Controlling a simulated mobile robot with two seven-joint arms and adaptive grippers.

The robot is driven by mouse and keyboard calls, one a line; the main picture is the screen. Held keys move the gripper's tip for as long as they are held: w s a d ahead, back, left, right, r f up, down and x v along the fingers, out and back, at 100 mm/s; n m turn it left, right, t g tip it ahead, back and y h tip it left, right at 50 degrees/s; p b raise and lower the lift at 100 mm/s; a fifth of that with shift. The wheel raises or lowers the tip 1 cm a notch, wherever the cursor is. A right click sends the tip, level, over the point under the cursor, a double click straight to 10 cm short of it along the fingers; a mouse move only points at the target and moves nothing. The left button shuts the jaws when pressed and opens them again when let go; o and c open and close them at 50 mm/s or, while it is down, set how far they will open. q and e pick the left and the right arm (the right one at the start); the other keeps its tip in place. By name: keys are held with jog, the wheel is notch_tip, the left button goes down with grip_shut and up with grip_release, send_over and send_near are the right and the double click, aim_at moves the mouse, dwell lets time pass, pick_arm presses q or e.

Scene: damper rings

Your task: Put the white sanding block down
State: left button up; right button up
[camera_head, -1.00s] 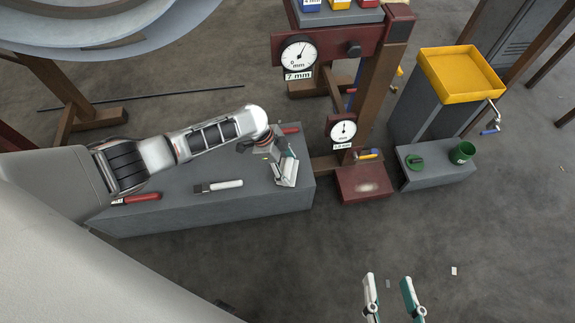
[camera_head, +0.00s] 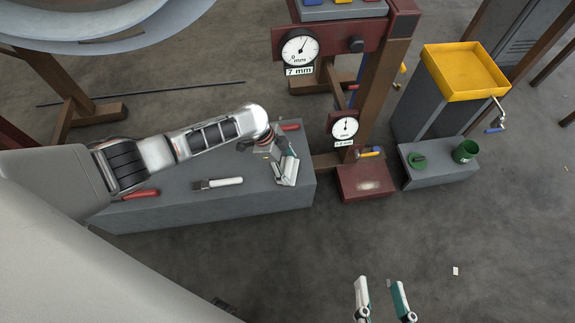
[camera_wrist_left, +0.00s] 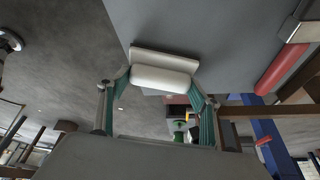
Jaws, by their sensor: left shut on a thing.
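The white sanding block (camera_wrist_left: 163,76) shows in the left wrist view as a pale rounded bar between the fingertips of my left gripper (camera_wrist_left: 158,88). The gripper is shut on it. The block lies close against the grey bench (camera_wrist_left: 220,30); I cannot tell whether they touch. My right gripper (camera_head: 380,296) is open and empty above the floor at the bottom of the head view.
A brush with a white handle (camera_head: 218,183) and a red-handled tool (camera_head: 141,194) lie on the bench. A red item (camera_head: 290,127) lies behind the gripper. The dial-gauge stand (camera_head: 367,183) is close to the bench's right end.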

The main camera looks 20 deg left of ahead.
pick_arm(q)
jog(key=shift+f, duration=0.25)
pick_arm(e)
jog(key=shift+s+d+f, duration=0.1)
jog(key=shift+d+f, duration=0.05)
jog(key=shift+f, duration=0.15)
pick_arm(q)
jog(key=o, duration=1.1)
jog(key=v, duration=1.2)
grip_shut()
